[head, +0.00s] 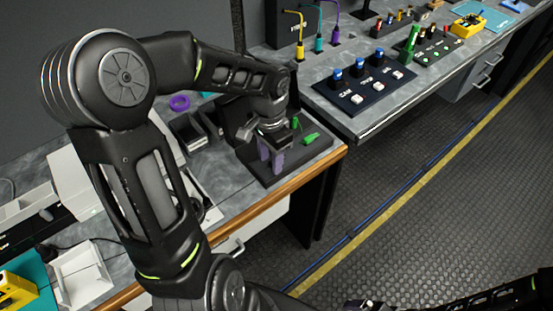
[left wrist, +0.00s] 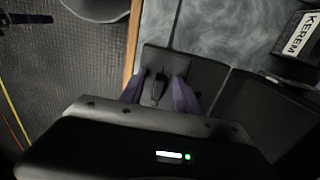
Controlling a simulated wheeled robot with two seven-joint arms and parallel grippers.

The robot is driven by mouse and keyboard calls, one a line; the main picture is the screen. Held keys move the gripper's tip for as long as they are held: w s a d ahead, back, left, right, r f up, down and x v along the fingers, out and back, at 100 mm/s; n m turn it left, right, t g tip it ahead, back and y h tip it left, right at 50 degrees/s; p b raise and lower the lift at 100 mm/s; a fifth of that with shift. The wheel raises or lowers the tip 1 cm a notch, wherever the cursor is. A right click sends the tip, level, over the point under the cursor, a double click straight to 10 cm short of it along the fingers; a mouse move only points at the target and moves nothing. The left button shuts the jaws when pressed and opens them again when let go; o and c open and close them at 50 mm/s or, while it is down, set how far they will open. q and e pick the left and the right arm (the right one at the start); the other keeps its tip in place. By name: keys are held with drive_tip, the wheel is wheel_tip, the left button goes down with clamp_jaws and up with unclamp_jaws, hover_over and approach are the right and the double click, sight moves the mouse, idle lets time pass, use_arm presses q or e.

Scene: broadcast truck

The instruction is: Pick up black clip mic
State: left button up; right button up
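The black clip mic (left wrist: 159,89) lies in a dark compartment of the tray, seen in the left wrist view between my left gripper's two purple fingers. My left gripper (left wrist: 158,82) is open, with a finger on each side of the mic and a visible gap to it. In the head view my left gripper (head: 271,160) points down into the dark tray (head: 318,152) at the table's right end; the mic is hidden there. Part of my right arm (head: 470,302) shows at the bottom right; its fingers cannot be made out.
Green clips (head: 311,138) lie in the tray close to my left gripper. A purple ring (head: 180,103) lies behind on the grey table.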

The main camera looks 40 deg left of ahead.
sight(270, 162)
use_arm(q)
clamp_jaws()
idle(0.6)
wheel_tip(270, 162, up, 10)
drive_tip(key=b, duration=0.1)
idle(0.4)
idle(0.4)
